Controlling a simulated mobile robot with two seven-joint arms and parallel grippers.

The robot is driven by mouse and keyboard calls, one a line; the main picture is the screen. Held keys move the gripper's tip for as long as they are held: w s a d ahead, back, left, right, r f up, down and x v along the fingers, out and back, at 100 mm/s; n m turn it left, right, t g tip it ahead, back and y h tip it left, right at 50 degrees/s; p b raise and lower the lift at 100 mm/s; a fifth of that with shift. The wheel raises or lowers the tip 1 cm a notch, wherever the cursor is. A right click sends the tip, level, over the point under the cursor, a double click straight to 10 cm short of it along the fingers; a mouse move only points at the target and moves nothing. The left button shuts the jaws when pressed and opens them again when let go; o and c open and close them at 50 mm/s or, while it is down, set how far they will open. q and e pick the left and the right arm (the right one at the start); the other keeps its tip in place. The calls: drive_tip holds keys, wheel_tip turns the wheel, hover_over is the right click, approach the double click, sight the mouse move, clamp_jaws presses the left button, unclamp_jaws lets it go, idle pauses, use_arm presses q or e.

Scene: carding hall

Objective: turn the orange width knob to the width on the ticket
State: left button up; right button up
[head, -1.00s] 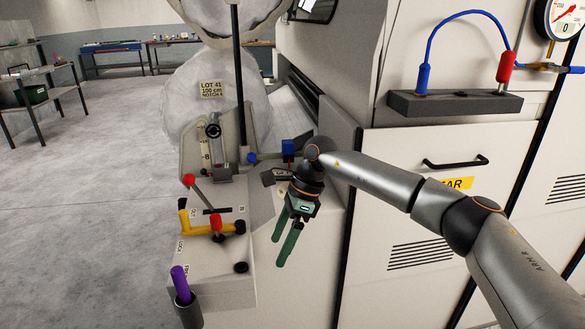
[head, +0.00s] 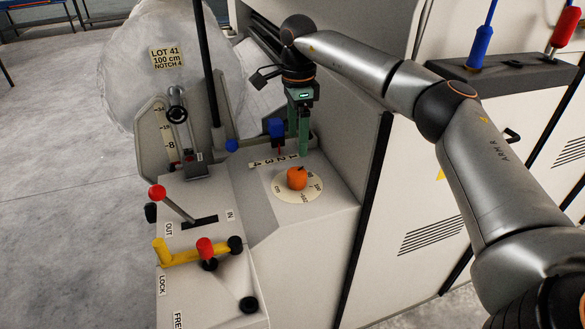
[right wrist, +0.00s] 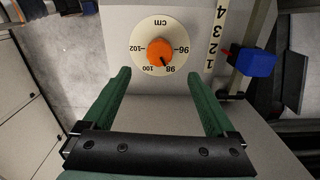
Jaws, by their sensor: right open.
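The orange width knob (head: 297,178) sits on a round cream dial (head: 285,192) on top of the machine's grey housing. In the right wrist view the knob (right wrist: 160,52) shows a dark pointer mark toward 98; the dial (right wrist: 141,30) reads 102, 100, 98 and 96. The ticket (head: 168,57) on the white roll reads LOT 41, 100 cm, NOTCH 4. My right gripper (head: 298,145) is open and points down, above and just behind the knob. In the wrist view its green fingers (right wrist: 160,74) are apart, with nothing between them. My left gripper is out of view.
A blue-headed part (head: 277,128) stands by a 1 to 4 notch scale (head: 273,162) beside the dial. A red-knobbed lever (head: 157,192) in an IN/OUT slot and a yellow lock handle (head: 182,257) are at the front left. A tall cabinet stands at the right.

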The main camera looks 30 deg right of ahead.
sight(297, 171)
wheel_tip(297, 171, down, 11)
drive_tip(key=shift+f, duration=0.1)
drive_tip(key=shift+c, duration=0.2)
drive_tip(key=shift+s, duration=0.1)
drive_tip(key=c, duration=1.3)
